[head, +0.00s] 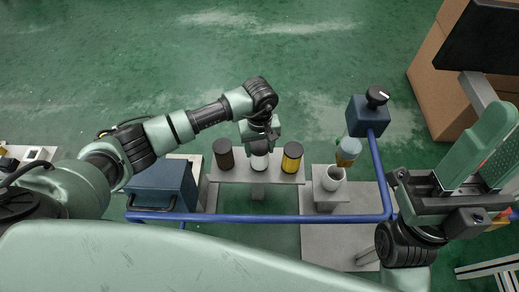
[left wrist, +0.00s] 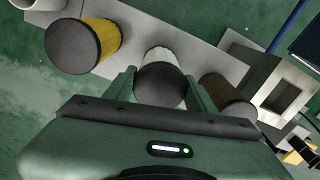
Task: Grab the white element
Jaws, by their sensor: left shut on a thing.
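The white element (head: 259,162) is a short cylinder with a dark cap. It is in the middle of a row on the grey shelf (head: 285,178), between a brown cylinder (head: 223,154) and a yellow one (head: 292,158). My left gripper (head: 259,146) comes down over it from above. In the left wrist view, the white element (left wrist: 162,56) is between the two green fingers, and the gripper is shut on it. It appears to be still at the shelf. My right gripper (head: 480,165) is at the right, away from the row; its jaw opening is unclear.
A white cup-like holder (head: 333,178) stands on a grey stand at the right, with a yellow and blue cylinder (head: 347,150) above it. A blue pipe rail (head: 270,218) runs in front. A blue box (head: 161,186) is at the left. A cardboard box (head: 430,80) stands at far right.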

